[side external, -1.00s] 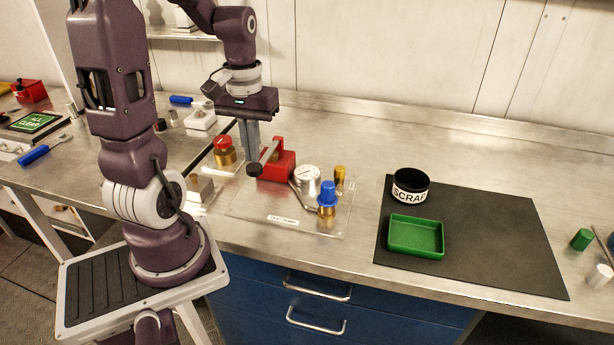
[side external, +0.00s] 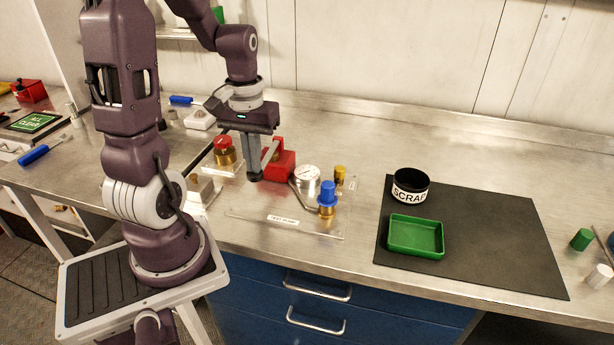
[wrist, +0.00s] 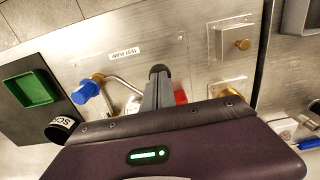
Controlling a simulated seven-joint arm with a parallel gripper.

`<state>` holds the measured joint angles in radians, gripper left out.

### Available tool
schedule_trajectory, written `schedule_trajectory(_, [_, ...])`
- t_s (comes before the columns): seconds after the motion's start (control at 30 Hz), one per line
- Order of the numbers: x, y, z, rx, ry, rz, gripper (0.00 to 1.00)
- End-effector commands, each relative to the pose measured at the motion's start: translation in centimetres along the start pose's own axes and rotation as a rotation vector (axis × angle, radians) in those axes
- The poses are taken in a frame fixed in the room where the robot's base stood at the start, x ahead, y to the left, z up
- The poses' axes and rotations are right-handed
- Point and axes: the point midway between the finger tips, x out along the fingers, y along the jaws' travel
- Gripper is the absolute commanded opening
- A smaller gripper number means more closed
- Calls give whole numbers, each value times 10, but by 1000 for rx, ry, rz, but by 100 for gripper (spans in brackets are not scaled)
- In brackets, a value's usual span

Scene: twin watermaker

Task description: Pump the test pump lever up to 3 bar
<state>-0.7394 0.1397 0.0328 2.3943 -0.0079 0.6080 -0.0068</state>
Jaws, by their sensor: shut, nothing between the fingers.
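The test pump has a red body (side external: 283,162) on a clear plate, with a grey lever (side external: 268,154) slanting towards the front left. My gripper (side external: 255,178) is shut and empty, pointing down at the lever's outer end. Its fingers overlap that end in the side view, so I cannot tell whether they touch it. In the wrist view the black lever knob (wrist: 160,71) shows at the fingertips. The round white gauge (side external: 307,178) is right of the pump; its reading is too small to tell.
A blue-capped brass valve (side external: 327,196) and a brass fitting (side external: 340,175) stand right of the gauge. A red-topped brass part (side external: 223,150) is left of the pump. The SCRAP cup (side external: 410,184) and green tray (side external: 415,237) sit on the dark mat.

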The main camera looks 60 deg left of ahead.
Motion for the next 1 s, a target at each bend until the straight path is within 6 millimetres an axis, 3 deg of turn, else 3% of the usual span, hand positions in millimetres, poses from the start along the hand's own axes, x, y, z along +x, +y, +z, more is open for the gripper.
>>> schedule_trajectory(0.47, [20,0,0,1,0,0,0])
schedule_trajectory(1.0, [-28,0,0,-1,2,0,0])
